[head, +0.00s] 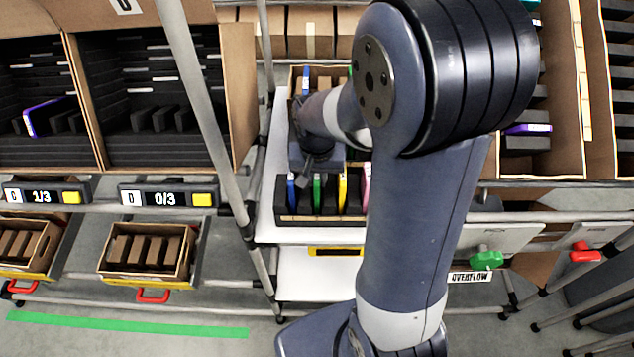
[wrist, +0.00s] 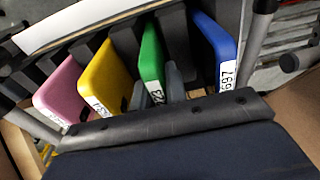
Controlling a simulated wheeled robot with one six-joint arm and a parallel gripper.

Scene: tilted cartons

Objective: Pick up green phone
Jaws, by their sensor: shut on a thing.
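The green phone (head: 317,191) stands on edge in a slot of a black-lined carton (head: 310,219), between a blue phone (head: 291,190) and a yellow phone (head: 342,192). In the wrist view the green phone (wrist: 151,55) has a white number label low on its face, partly hidden. My gripper (wrist: 155,90) is shut on the green phone's near end, with a grey finger showing on its right side. In the head view my gripper (head: 312,175) is over the carton, mostly covered by my wrist.
A pink phone (wrist: 62,95) stands beyond the yellow phone (wrist: 105,80), and the blue phone (wrist: 214,45) is close on the other side. Dark dividers separate the slots. A metal rack post (head: 215,120) rises left of the carton.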

